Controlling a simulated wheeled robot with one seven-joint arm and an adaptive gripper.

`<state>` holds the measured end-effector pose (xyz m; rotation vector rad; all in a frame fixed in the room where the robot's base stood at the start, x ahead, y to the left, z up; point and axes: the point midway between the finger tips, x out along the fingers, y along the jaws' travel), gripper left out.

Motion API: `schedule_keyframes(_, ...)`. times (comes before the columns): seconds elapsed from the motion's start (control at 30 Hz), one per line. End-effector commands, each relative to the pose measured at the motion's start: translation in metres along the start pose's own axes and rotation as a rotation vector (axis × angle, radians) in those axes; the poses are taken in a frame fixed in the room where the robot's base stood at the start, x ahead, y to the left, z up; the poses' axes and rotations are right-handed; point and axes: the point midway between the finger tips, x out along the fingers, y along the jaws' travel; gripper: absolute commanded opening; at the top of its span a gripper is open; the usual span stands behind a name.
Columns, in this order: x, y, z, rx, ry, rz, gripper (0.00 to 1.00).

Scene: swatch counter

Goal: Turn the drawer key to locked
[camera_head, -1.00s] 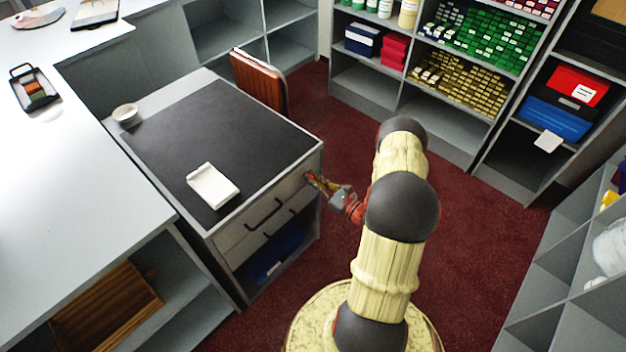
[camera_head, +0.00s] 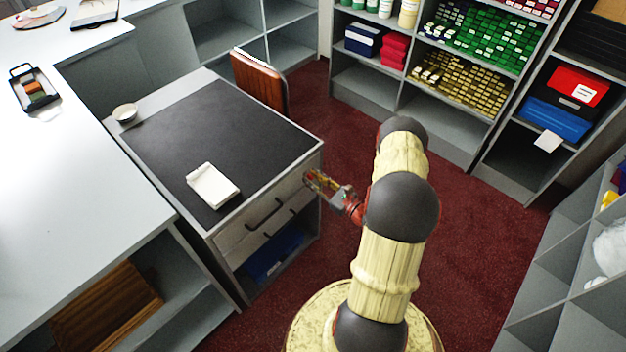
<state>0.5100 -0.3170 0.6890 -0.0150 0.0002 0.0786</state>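The drawer unit has a grey upper drawer front (camera_head: 250,222) with a dark bar handle (camera_head: 264,214). My gripper (camera_head: 311,180) is at the right end of this drawer front, just under the desk top's right corner. Its fingers point left at the front and touch it or nearly do. The drawer key is not visible; the gripper covers that part of the front or the key is too small to make out. I cannot tell whether the fingers are shut on anything.
A white counter (camera_head: 80,170) is at left. Red carpet (camera_head: 480,235) lies open to the right.

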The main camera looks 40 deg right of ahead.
Motion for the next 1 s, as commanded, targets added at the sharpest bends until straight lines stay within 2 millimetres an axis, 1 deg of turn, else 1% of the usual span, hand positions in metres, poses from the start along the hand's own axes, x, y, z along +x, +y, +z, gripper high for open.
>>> schedule_keyframes(0.17,-0.019,-0.002,0.000,0.000,0.000,-0.004,0.25)
schedule_keyframes(0.4,-0.066,-0.002,-0.001,0.001,0.001,-0.006,0.25)
schedule_keyframes(0.6,-0.098,-0.001,0.000,0.001,0.001,-0.004,0.25)
schedule_keyframes(0.8,-0.116,-0.001,-0.001,0.000,0.001,-0.003,0.25)
schedule_keyframes(1.0,-0.119,0.000,-0.001,0.000,0.000,0.000,0.25)
